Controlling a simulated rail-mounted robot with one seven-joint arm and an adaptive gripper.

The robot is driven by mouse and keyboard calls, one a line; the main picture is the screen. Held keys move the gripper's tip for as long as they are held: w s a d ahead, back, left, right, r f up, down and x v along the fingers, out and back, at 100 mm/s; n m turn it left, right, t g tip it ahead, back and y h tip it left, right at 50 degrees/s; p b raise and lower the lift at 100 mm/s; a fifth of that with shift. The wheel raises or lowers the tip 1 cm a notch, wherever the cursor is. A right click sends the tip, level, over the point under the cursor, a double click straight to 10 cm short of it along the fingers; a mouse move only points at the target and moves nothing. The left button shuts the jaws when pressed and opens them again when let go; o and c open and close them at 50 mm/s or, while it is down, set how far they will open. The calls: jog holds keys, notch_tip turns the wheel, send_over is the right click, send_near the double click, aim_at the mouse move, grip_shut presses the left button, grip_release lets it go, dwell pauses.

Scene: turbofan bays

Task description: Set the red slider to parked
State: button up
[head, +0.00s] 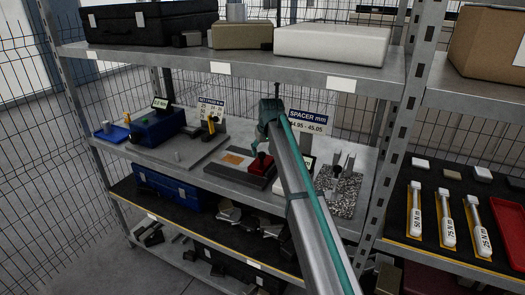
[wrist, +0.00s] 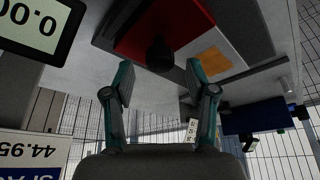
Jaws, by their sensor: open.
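The red slider (head: 261,163) sits on a dark plate (head: 228,173) on the middle shelf. In the wrist view the red slider (wrist: 183,20) is at the top, with a dark round knob (wrist: 160,55) standing out from it. An orange square (head: 233,159) lies left of the slider on a pale strip of the plate; the square also shows in the wrist view (wrist: 214,61). My gripper (wrist: 159,82) is open, with the knob between and just beyond its fingertips. Contact with the knob cannot be told.
A blue device (head: 156,128) stands left of the plate. A sign reading SPACER mm (head: 308,122) stands behind my arm. A granite-like block with posts (head: 340,190) is at the right. The upper shelf (head: 240,68) overhangs the work area.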

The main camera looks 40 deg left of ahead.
jog(key=shift+x, duration=0.85)
grip_shut()
